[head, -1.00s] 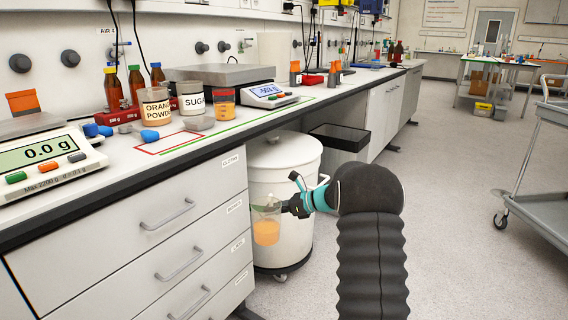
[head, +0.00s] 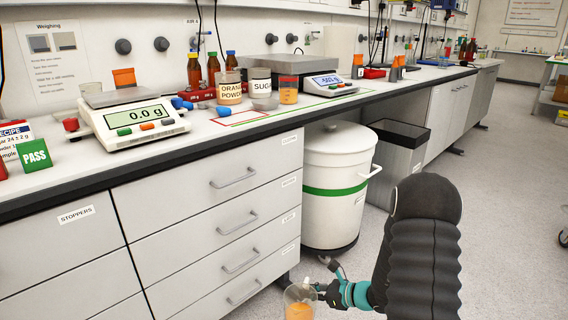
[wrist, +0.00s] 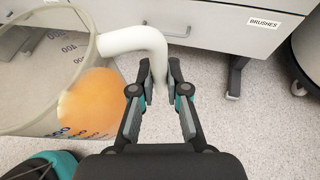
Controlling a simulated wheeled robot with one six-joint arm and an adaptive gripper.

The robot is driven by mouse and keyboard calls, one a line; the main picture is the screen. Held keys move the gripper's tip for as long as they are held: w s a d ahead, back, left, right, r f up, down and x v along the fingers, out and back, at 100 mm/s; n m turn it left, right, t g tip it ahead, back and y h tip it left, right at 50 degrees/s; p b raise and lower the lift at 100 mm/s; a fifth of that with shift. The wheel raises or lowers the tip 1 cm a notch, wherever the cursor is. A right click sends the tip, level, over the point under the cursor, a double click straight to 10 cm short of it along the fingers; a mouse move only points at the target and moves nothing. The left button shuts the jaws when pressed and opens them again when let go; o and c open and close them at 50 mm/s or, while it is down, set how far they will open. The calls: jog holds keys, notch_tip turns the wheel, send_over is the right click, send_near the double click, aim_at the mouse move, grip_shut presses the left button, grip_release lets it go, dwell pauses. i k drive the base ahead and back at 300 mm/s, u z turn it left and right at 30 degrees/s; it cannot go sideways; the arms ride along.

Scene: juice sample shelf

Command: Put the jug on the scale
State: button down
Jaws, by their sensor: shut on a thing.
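The clear jug (head: 299,308) with orange juice hangs low in front of the drawers, partly cut off by the bottom edge of the head view. In the wrist view the jug (wrist: 90,102) is large at the left, with a white curved handle (wrist: 135,40). My gripper (wrist: 160,78) is shut on this handle; in the head view my gripper (head: 320,289) is beside the jug. A white scale (head: 130,120) reading 0.0 g stands on the bench at the left, its plate (head: 123,94) bare. A second scale (head: 325,84) stands farther right.
Orange powder (head: 230,90) and sugar (head: 260,85) jars, bottles and blue stoppers stand right of the near scale. A green PASS sign (head: 36,154) is at its left. Bench edge and drawers lie beyond the jug. A white bin (head: 335,170) stands under the bench.

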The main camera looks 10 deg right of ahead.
aim_at(286, 62)
jog(key=k, duration=0.9)
jog(key=z, duration=0.85)
jog(key=i, duration=0.8)
jog(key=z, duration=0.5)
jog(key=i, duration=0.8)
jog(key=u, duration=0.4)
